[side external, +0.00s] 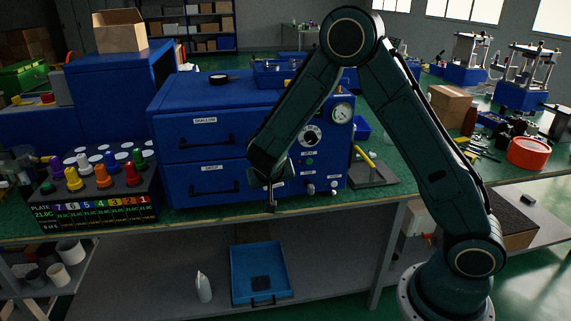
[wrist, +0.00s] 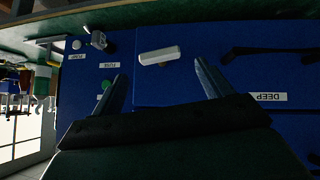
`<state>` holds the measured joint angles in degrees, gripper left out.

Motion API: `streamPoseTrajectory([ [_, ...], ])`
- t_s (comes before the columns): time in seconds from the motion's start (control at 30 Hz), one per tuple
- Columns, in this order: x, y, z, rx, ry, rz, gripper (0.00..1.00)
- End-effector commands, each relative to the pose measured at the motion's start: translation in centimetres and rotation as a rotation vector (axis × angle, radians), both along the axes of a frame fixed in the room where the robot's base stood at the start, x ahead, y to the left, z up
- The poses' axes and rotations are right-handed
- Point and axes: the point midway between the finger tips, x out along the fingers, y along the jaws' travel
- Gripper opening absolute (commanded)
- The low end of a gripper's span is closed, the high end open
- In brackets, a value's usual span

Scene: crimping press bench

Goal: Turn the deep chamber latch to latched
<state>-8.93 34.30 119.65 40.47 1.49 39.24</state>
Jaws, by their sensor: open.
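The deep chamber door (side external: 205,183) is the lower front of the blue cabinet, with a DEEP label and a dark handle. In the wrist view the DEEP label (wrist: 266,97) appears upside down. A pale bar-shaped latch (wrist: 160,55) sits by the door's side seam, lying nearly level with a slight tilt. My gripper (wrist: 159,68) is open, with one finger on each side of the latch in the picture; I cannot tell whether they touch it. In the side view my gripper (side external: 271,201) is in front of the door's right edge and hides the latch.
The SHALLOW door (side external: 205,135) is above. A gauge (side external: 342,112), a dial (side external: 310,135) and buttons are on the cabinet's right panel. A display box with coloured knobs (side external: 102,175) stands left. A blue tray (side external: 260,270) and white bottle (side external: 203,286) are on the shelf below.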

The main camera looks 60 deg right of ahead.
Motion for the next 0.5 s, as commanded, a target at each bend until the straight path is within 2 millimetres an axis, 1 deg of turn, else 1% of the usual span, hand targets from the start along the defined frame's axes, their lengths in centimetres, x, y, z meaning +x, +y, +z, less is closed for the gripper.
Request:
streamPoseTrajectory([
  [0.1,0.7,-1.1,-1.3,0.001,0.002,-0.002,0.78],
  [0.2,1.1,-1.7,-2.1,0.001,0.001,-0.002,0.78],
  [0.33,1.6,-2.4,-2.8,0.0,0.0,-0.001,0.78],
  [0.5,1.9,-2.7,-3.2,0.0,0.0,0.0,0.78],
])
